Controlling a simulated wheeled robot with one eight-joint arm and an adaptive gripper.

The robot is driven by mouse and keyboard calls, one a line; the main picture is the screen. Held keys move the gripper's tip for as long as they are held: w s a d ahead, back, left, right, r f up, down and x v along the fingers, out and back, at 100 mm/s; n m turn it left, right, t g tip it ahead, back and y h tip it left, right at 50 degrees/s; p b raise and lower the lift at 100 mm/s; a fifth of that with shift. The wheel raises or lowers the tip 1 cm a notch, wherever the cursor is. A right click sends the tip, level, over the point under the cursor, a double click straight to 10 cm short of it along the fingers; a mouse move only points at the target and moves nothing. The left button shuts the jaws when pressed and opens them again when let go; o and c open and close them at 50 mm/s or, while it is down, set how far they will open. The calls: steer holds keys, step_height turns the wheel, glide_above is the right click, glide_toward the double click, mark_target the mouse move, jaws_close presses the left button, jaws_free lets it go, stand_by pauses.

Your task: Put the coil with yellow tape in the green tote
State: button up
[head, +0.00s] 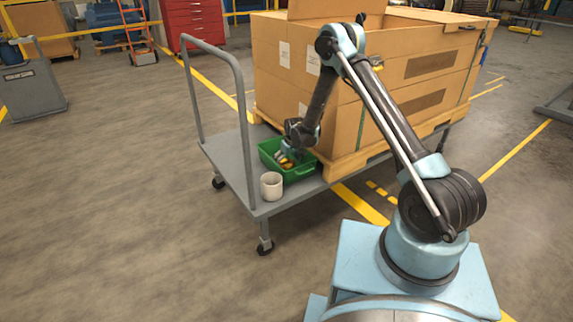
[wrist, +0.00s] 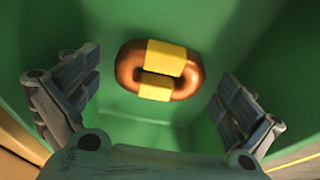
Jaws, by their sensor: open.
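The coil, copper-brown with yellow tape (wrist: 166,57), lies inside the green tote (wrist: 120,30) in the wrist view. In the head view the tote (head: 303,173) stands on the grey cart, and a small orange-yellow patch shows inside it, partly hidden by my gripper. My gripper (head: 287,158) reaches down into the tote. In the wrist view its two fingers (wrist: 150,105) are spread wide and empty, one at each side of the picture. The coil lies beyond them, between and apart from both, and no finger touches it.
A cream cup-like container (head: 271,187) stands on the cart deck (head: 232,158) next to the tote's front left corner. A large cardboard box (head: 285,95) on a pallet rises close behind the tote. The cart's upright handle (head: 243,110) is to the left.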

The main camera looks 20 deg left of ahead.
steer(key=shift+r, duration=0.15)
steer(key=v, duration=1.2)
steer(key=shift+d, duration=0.1)
